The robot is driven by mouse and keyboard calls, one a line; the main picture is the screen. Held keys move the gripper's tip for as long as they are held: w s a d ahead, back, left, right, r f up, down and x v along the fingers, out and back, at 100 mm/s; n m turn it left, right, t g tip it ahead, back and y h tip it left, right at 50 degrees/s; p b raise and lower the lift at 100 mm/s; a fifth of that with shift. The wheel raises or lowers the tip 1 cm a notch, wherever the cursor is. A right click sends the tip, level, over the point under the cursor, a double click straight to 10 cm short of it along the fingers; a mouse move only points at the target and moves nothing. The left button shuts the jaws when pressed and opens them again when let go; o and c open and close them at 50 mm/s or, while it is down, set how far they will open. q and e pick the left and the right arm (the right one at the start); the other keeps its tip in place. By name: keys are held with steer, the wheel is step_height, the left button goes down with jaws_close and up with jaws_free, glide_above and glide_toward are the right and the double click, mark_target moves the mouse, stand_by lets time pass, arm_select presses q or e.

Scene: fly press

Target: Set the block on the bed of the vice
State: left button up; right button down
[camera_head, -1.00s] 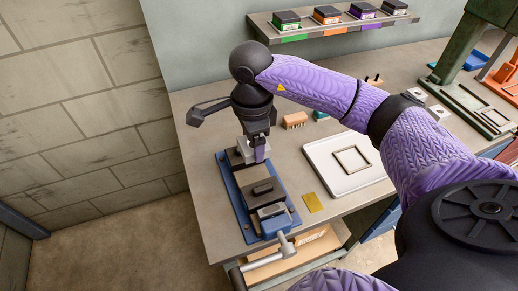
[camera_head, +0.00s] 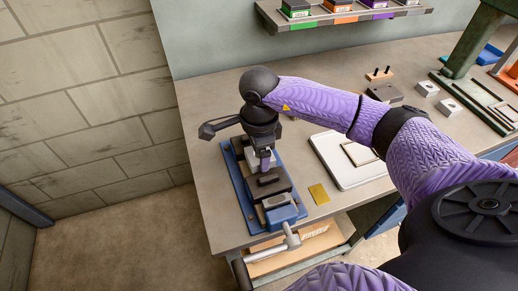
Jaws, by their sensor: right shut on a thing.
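The vice has a blue base (camera_head: 237,178) and lies along the left end of the bench. Its dark jaw (camera_head: 269,183) is in the middle, and its silver handle (camera_head: 272,252) hangs over the front edge. My right gripper (camera_head: 264,164) points down over the far half of the vice and is shut on a light grey block (camera_head: 254,158). The gripper partly hides the block. The block is low over the vice bed, behind the dark jaw; I cannot tell whether it touches the bed. My left gripper is out of view.
A yellow plate (camera_head: 319,194) and a white tray (camera_head: 345,173) lie to the right of the vice. A dark block (camera_head: 384,93) and two light grey blocks (camera_head: 427,89) (camera_head: 449,106) stand farther back. An open drawer (camera_head: 298,250) sits below the bench front.

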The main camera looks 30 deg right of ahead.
jaws_free()
steer(key=shift+r+p, duration=0.4)
steer(key=shift+r, duration=0.1)
step_height(320, 180, up, 12)
steer(key=p, duration=0.1)
steer(key=shift+r+p, duration=0.2)
steer(key=shift+p, duration=0.2)
